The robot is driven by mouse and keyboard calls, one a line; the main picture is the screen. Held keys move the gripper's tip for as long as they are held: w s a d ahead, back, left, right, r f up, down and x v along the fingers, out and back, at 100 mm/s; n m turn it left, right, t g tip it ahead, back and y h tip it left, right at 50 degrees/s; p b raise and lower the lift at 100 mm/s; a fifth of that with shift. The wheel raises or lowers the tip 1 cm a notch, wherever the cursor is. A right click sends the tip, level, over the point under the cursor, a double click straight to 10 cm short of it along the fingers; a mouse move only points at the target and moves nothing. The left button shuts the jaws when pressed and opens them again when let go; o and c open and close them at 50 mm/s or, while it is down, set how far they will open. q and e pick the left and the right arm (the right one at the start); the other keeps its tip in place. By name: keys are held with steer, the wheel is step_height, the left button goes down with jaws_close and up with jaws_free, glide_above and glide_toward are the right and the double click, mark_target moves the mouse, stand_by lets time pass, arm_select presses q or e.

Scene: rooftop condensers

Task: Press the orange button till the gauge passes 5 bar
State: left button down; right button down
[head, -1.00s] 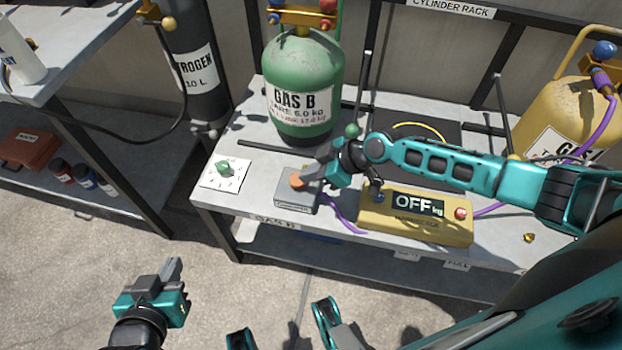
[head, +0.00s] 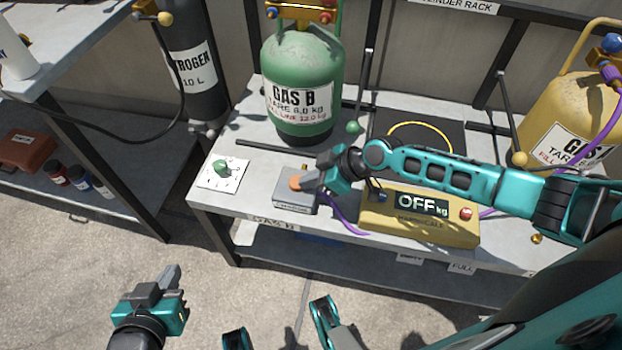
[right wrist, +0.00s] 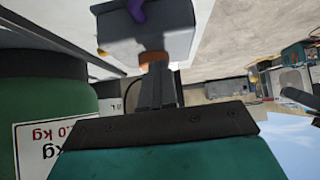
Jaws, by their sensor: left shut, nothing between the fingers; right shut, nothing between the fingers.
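The orange button (head: 295,183) sits on top of a small grey box (head: 294,203) near the front of the bench. My right gripper (head: 307,184) is shut and empty, its fingertips at the button. In the right wrist view the button (right wrist: 153,57) lies right at the tips of the shut fingers; I cannot tell if it is pressed in. My left gripper (head: 172,276) is shut and empty, low over the floor, away from the bench. I cannot make out a gauge with a bar reading.
A white plate with a green knob (head: 223,169) lies left of the grey box. A yellow scale (head: 420,221) reading OFF stands to its right. A green GAS B cylinder (head: 300,80) stands behind, a yellow cylinder (head: 570,110) at the right. A purple hose runs beside the box.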

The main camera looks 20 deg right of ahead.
steer(key=shift+s+f, duration=0.2)
stand_by(0.6)
steer(key=shift+r, duration=0.1)
steer(key=shift+a+r+p, duration=0.1)
steer(key=shift+r+p, duration=0.2)
steer(key=shift+p, duration=0.15)
step_height(320, 180, up, 4)
steer(key=p, duration=0.3)
steer(key=shift+f, duration=0.1)
steer(key=p+v, duration=0.2)
steer(key=v, duration=0.7)
steer(key=shift+d, duration=0.4)
steer(key=shift+s, duration=0.1)
